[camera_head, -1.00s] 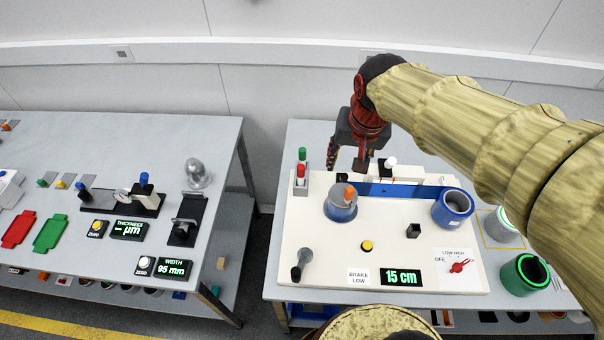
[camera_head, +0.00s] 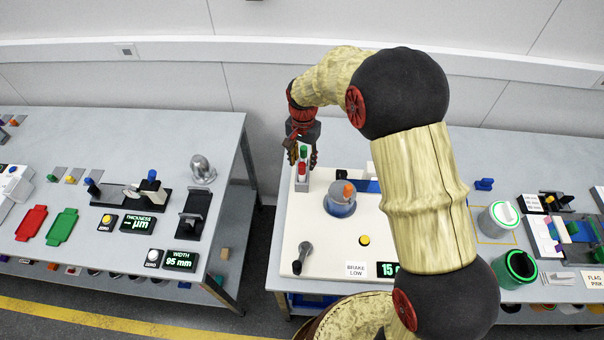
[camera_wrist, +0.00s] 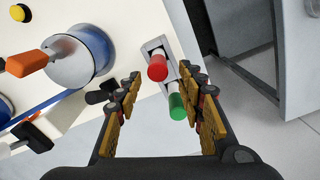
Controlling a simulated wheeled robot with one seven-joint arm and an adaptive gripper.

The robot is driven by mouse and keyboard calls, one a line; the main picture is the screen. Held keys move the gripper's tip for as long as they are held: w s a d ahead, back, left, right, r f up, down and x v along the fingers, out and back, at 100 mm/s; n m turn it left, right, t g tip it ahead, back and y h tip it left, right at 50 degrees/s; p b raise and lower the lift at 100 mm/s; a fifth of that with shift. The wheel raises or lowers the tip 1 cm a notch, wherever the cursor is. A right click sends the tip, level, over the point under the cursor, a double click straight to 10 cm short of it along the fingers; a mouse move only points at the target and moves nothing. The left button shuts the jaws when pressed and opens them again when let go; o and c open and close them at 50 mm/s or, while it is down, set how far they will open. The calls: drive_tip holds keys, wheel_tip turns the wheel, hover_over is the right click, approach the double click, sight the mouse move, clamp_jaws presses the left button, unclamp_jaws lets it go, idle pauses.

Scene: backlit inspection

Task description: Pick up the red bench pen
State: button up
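The red bench pen (camera_head: 302,170) stands upright in a small grey holder at the left rear of the white board. In the wrist view its red top (camera_wrist: 157,67) shows ahead of the fingers. A green pen (camera_head: 304,151) stands beside it in the same holder, and its green end (camera_wrist: 177,106) lies nearer my gripper in the wrist view. My gripper (camera_head: 304,155) is over the holder, pointing down. In the wrist view my gripper (camera_wrist: 165,100) is open, with the green pen between the two fingers and the red one just beyond them. Neither pen is visibly gripped.
A blue spool with an orange handle (camera_head: 340,200) stands on the board (camera_head: 320,236) near the holder. A black-knobbed lever (camera_head: 303,252) and yellow button (camera_head: 364,240) are in front. A gap separates this table from the left table (camera_head: 120,260).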

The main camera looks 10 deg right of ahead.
sight(302, 173)
drive_tip(key=f, duration=0.4)
drive_tip(key=s+f, duration=0.1)
drive_tip(key=f, duration=0.1)
drive_tip(key=shift+a, duration=0.25)
drive_tip(key=shift+c, duration=1.1)
drive_tip(key=c, duration=0.8)
